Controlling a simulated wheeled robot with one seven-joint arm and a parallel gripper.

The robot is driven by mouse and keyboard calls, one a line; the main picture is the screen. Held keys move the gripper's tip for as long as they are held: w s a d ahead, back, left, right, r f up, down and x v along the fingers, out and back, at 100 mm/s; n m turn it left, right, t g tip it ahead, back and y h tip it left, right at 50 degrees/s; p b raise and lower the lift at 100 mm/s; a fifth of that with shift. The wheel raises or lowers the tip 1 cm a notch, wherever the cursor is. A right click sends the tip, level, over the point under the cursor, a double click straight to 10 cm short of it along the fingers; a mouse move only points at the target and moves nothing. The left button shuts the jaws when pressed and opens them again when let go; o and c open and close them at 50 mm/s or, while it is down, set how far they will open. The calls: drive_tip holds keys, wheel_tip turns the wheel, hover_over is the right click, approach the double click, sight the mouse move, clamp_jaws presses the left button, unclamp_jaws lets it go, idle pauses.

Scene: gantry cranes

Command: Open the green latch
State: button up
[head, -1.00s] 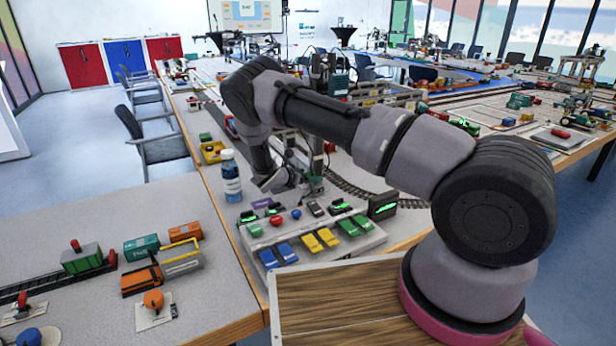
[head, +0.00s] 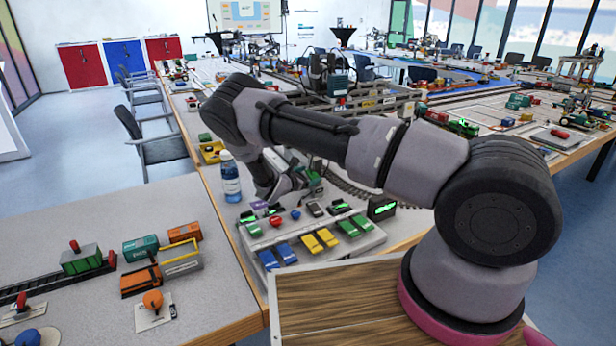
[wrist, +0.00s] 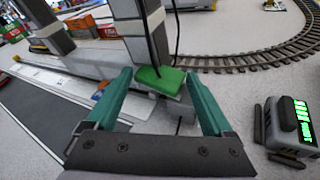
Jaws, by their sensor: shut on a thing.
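The green latch (wrist: 160,80) shows in the wrist view as a small green block at the foot of a grey post with a black cable. My gripper (wrist: 160,76) has two teal fingers, one on each side of the green block, and is shut on it. The exact contact at the fingertips is hard to make out. In the head view my gripper (head: 310,181) is low over the table behind the control panel, and the latch cannot be told apart there.
A control panel (head: 366,240) with blue, yellow and green switches stands in front of my gripper. A water bottle (head: 230,180) stands to its left. A small black display (head: 382,208) with green readout is at the right; it also shows in the wrist view (wrist: 288,124). Curved track (wrist: 255,62) lies behind.

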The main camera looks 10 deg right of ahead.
drive_tip(key=shift+s+r+m+t, duration=0.1)
drive_tip(key=shift+s+m+t, duration=0.2)
drive_tip(key=shift+m+t, duration=0.35)
drive_tip(key=o, duration=1.1)
wheel_tip(320, 180, up, 10)
drive_tip(key=shift+d, duration=0.1)
